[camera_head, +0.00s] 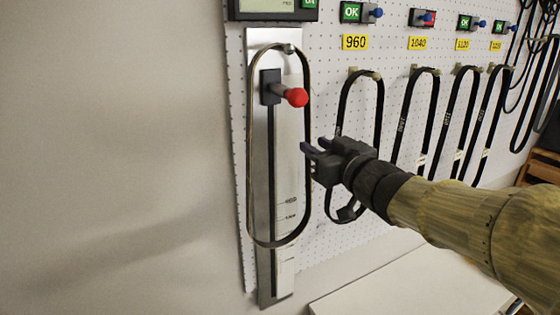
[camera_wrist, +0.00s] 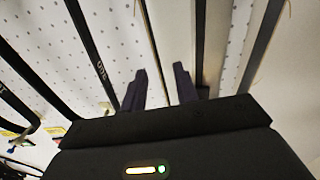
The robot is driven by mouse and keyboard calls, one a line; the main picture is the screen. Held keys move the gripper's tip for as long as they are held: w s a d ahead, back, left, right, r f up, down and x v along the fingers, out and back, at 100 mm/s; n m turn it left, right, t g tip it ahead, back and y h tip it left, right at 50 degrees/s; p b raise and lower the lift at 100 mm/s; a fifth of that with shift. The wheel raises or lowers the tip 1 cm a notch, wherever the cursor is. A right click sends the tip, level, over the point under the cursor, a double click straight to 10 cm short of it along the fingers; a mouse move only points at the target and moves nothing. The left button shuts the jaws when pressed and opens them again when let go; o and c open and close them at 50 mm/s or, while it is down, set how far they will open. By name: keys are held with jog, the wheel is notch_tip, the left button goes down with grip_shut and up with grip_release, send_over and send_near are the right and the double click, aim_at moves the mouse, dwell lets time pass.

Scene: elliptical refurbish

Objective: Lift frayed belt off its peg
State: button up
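A thin dark belt (camera_head: 250,150) hangs as a long loop around the top peg (camera_head: 289,48) of the metal gauge on the left. Other black belts hang on the pegboard: one under the 960 label (camera_head: 378,115), one under 1040 (camera_head: 433,115), and more to the right. I cannot tell which belt is frayed.
The metal gauge (camera_head: 290,240) carries a red knob (camera_head: 296,97) inside its belt loop. Small displays with buttons sit above the labels; the 1040 display (camera_head: 422,18) shows red, others show green OK. A pale surface (camera_head: 410,285) lies below. The wall at left is clear.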

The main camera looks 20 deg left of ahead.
aim_at(306, 163)
jog(key=p+x, duration=0.1)
jog(key=x, duration=0.1)
jog(key=f+p+x, duration=0.1)
jog(key=x, duration=0.1)
jog(key=shift+w+a, duration=0.25)
jog(key=shift+w, duration=0.1)
grip_shut()
